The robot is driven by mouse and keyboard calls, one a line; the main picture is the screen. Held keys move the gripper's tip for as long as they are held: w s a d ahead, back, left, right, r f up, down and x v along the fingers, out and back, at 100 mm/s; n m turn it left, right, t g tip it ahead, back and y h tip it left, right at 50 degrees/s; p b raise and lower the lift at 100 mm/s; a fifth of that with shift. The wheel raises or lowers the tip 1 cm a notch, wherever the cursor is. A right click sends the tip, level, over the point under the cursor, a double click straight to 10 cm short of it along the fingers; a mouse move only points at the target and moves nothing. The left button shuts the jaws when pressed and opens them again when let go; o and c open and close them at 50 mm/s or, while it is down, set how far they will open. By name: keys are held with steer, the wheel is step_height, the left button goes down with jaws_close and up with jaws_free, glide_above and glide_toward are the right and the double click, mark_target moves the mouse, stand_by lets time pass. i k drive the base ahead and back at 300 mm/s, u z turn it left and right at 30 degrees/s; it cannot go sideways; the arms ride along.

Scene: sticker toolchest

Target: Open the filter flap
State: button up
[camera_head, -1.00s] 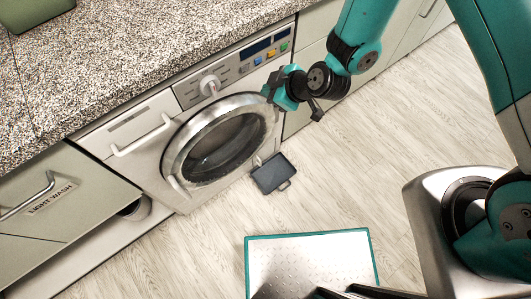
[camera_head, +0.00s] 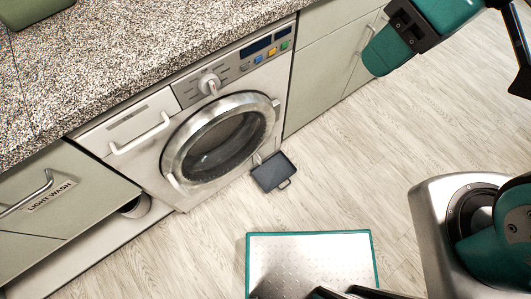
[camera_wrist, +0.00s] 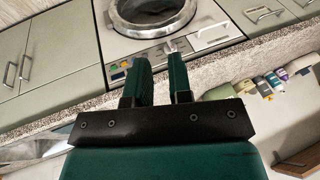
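The washing machine (camera_head: 130,162) stands under the counter in the head view, its round door (camera_head: 218,145) shut. It shows upside down in the wrist view (camera_wrist: 208,38). A small pale piece (camera_head: 257,159) at the machine's lower right may be the filter flap; I cannot tell its state. A dark shallow tray with a handle (camera_head: 272,173) lies on the floor beside it. My gripper (camera_wrist: 158,60) has two green fingers with a gap between them and nothing held. It is well away from the machine's lower front. No flap shows in the wrist view.
A speckled counter (camera_head: 130,55) runs above the machine. A drawer marked LIGHT WASH (camera_head: 62,198) is at the left. A metal platform with a green rim (camera_head: 310,262) lies on the floor. Bottles (camera_wrist: 272,82) show in the wrist view. The floor right of the tray is clear.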

mark_target(266, 149)
steer(key=z, duration=1.75)
steer(key=k, duration=1.05)
steer(key=u, duration=1.25)
steer(key=i, duration=0.5)
steer(key=z, duration=0.05)
